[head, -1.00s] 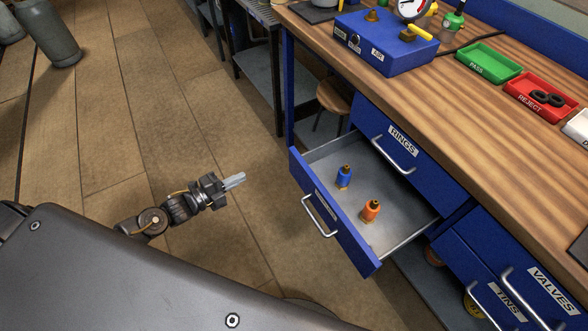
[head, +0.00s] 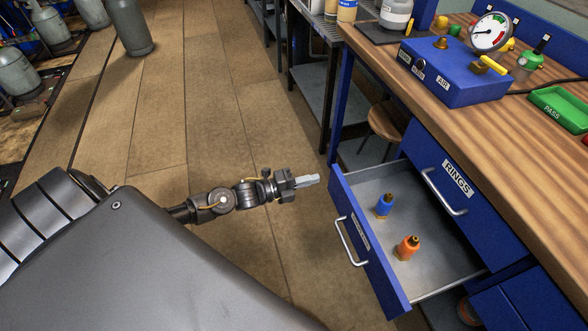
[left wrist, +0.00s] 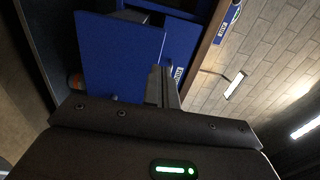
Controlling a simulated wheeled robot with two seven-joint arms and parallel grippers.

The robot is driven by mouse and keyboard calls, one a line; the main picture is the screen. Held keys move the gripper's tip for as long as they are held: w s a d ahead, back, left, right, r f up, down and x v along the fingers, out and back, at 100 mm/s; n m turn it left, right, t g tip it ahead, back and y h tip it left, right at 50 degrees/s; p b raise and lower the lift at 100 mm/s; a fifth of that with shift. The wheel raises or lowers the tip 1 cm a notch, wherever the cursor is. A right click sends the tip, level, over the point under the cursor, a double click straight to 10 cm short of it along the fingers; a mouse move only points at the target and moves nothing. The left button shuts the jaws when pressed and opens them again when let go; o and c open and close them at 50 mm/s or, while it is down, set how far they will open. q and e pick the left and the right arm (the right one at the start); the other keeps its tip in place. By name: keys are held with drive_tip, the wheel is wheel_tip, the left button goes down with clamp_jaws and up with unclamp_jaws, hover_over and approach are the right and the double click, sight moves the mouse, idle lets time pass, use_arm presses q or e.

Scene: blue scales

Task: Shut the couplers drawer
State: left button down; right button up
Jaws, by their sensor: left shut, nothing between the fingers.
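The open blue drawer (head: 372,264) stands pulled out from the bench in the head view, with a bar handle (head: 350,242) on its front. Its label is too oblique to read. Inside it stand a blue coupler (head: 384,206) and an orange coupler (head: 407,247). My left gripper (head: 314,180) is shut and empty, just left of the drawer front's far corner, apparently apart from it. In the left wrist view, the gripper fingers (left wrist: 162,86) show in front of blue panels. My right gripper is not in view.
The shut RINGS drawer (head: 470,205) is to the right of the open one. The wooden bench top (head: 480,130) carries a blue gauge box (head: 455,75) and a green PASS tray (head: 560,108). A stool (head: 385,125) stands behind the drawer.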

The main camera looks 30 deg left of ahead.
sight(336, 173)
use_arm(q)
drive_tip(key=x, duration=0.4)
drive_tip(key=shift+w+d, duration=0.15)
drive_tip(key=shift+w, duration=0.05)
drive_tip(key=shift+w+d, duration=0.2)
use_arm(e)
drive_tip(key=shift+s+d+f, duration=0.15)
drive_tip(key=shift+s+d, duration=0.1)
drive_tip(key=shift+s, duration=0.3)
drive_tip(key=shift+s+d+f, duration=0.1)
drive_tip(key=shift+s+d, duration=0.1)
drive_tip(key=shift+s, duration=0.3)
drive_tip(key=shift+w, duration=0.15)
